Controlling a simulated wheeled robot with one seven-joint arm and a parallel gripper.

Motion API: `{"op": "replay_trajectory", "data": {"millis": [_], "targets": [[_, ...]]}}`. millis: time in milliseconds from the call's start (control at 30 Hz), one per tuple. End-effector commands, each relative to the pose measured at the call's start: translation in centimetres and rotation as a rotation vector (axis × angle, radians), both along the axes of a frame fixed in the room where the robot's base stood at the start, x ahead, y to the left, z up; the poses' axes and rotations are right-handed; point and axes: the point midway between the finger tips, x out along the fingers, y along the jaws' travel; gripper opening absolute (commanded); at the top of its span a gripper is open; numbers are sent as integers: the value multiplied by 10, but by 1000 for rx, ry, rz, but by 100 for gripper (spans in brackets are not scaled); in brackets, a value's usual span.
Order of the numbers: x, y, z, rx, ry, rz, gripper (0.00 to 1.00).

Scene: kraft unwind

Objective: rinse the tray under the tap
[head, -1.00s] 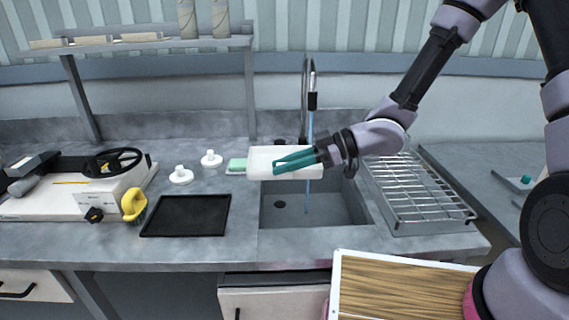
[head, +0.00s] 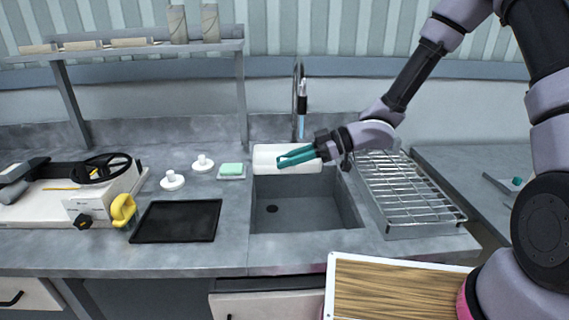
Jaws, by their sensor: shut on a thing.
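The white tray (head: 264,158) is over the back of the grey sink basin (head: 285,205). My gripper (head: 282,161), with teal fingers, is shut on the tray, reaching in from the right. The fingers cover part of its right half.
A wire rack (head: 405,190) stands right of the sink. To the left are a green sponge (head: 232,169) on a dish, two white knobbed pieces (head: 172,180), a black tray (head: 178,221) and a yellow-handled thing (head: 123,210). A wood-topped board (head: 390,290) is in front.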

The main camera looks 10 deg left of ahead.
Motion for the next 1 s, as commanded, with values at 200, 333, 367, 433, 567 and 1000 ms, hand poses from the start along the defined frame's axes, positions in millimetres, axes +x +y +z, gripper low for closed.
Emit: {"op": "replay_trajectory", "data": {"millis": [200,333,367,433,567,1000], "targets": [[22,-3,-4,2,-2,0,0],[35,-5,-7,0,-2,-2,0],[38,-5,-8,0,-2,-2,0],[45,-6,-9,1,-3,-1,0],[55,-7,-11,2,-2,0,0],[68,-9,-13,0,-1,2,0]]}}
